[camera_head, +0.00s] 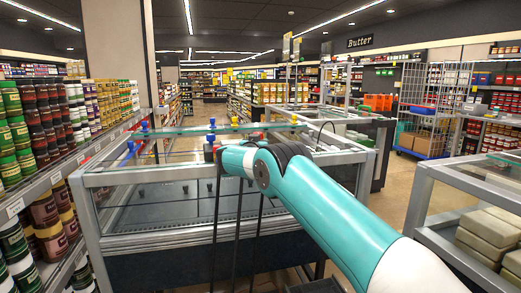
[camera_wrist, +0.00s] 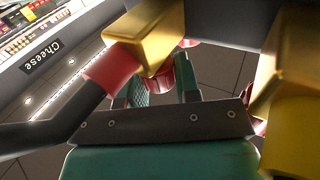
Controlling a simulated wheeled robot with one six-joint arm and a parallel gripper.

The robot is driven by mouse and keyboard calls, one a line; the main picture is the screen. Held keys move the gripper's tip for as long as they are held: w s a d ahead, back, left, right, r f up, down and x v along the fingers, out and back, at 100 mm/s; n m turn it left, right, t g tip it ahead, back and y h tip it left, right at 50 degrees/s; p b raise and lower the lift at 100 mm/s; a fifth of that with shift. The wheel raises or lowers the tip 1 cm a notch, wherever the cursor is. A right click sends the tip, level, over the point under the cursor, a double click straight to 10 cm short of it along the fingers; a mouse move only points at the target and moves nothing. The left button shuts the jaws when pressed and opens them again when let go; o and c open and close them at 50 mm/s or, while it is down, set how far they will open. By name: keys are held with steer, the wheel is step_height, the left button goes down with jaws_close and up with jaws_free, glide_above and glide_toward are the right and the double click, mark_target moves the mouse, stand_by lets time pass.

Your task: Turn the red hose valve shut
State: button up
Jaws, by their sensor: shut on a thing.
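The red valve handle (camera_wrist: 184,74), a ribbed knob, shows in the middle of the wrist view, partly hidden by a brass-coloured body (camera_wrist: 150,28). My gripper (camera_wrist: 160,88) reaches up from its dark screwed plate, its two fingers shut on the red handle. The exact contact and the handle's turn angle are hard to see. A red collar (camera_wrist: 110,67) with a black hose (camera_wrist: 70,125) sits to the left of the fingers. In the head view my teal arm covers the gripper and most of the valve area.
A glass-topped case (camera_head: 150,180) stands in front of me, with blue knobs (camera_head: 212,123) and yellow knobs (camera_head: 235,121) along its top. Dark hoses hang before it. Shelves of jars (camera_head: 50,115) are close on the left; another glass case (camera_head: 425,195) is on the right.

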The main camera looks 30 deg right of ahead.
steer(key=shift+d, duration=0.1)
stand_by(0.3)
steer(key=o, duration=0.9)
steer(key=shift+o, duration=0.2)
steer(key=shift+s+a, duration=0.2)
steer(key=shift+a, duration=0.15)
steer(key=b+v, duration=0.4)
steer(key=v, duration=1.2)
steer(key=shift+s+a, duration=0.2)
steer(key=shift+a, duration=0.05)
